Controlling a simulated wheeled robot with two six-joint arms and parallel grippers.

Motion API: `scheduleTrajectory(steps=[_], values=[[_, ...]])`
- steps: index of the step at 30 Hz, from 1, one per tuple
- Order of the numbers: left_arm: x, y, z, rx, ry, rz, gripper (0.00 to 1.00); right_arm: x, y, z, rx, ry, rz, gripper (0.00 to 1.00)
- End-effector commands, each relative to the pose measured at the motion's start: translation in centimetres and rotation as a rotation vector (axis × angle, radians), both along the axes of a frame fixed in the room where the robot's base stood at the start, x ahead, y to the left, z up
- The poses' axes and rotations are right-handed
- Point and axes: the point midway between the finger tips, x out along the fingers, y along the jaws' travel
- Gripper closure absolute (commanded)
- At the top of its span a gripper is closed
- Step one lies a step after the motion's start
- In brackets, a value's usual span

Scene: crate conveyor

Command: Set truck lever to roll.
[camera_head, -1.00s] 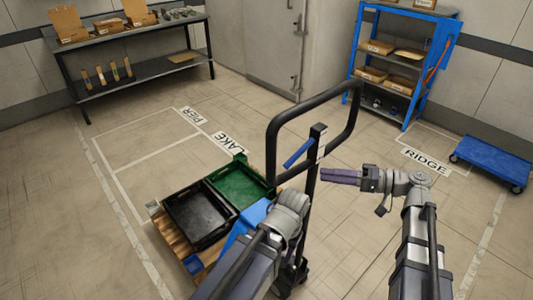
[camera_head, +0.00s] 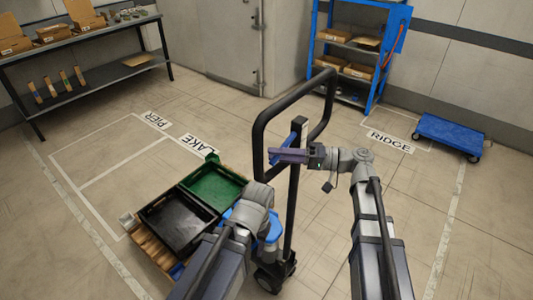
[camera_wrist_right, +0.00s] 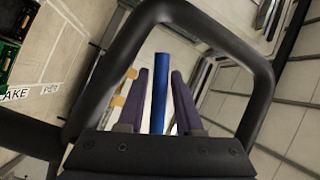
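The truck has a black looped handle (camera_head: 258,140) on an upright post (camera_head: 292,215). Its blue lever (camera_wrist_right: 160,92) shows in the right wrist view between the two purple fingers of my right gripper (camera_wrist_right: 160,95), with a gap on each side. My right gripper is open around the lever. In the head view my right gripper (camera_head: 288,156) is at the post inside the handle loop and hides most of the lever. My left arm reaches over the truck's lower part; its fingers are hidden.
A wooden pallet (camera_head: 150,247) carries a black crate (camera_head: 180,222) and a green crate (camera_head: 215,185). A blue dolly (camera_head: 450,132) stands right of the RIDGE label. A blue shelf (camera_head: 375,60) and a grey table (camera_head: 75,45) stand behind. Floor right of the truck is clear.

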Motion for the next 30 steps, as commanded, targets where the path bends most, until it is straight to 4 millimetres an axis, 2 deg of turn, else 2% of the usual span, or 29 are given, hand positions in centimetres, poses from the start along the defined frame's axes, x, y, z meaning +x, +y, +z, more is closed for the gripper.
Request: scheduleTrajectory(steps=[1, 6, 18, 27, 30], values=[[0.0, 0.0, 0.0, 0.000, 0.000, 0.000, 0.48, 0.0, 0.8, 0.0, 0.000, 0.000, 0.003, 0.66], [0.0, 0.0, 0.0, 0.000, 0.000, 0.000, 0.48, 0.2, 2.6, 0.0, -0.001, 0.000, 0.002, 0.66], [0.0, 0.0, 0.0, 0.000, 0.000, 0.000, 0.48, 0.3, 3.2, 0.0, 0.000, 0.000, 0.000, 0.66], [0.0, 0.0, 0.0, 0.000, 0.000, 0.000, 0.48, 0.3, 3.2, 0.0, 0.000, 0.000, 0.000, 0.98], [0.0, 0.0, 0.0, 0.000, 0.000, 0.000, 0.48, 0.3, 3.2, 0.0, 0.000, 0.000, 0.000, 1.00]])
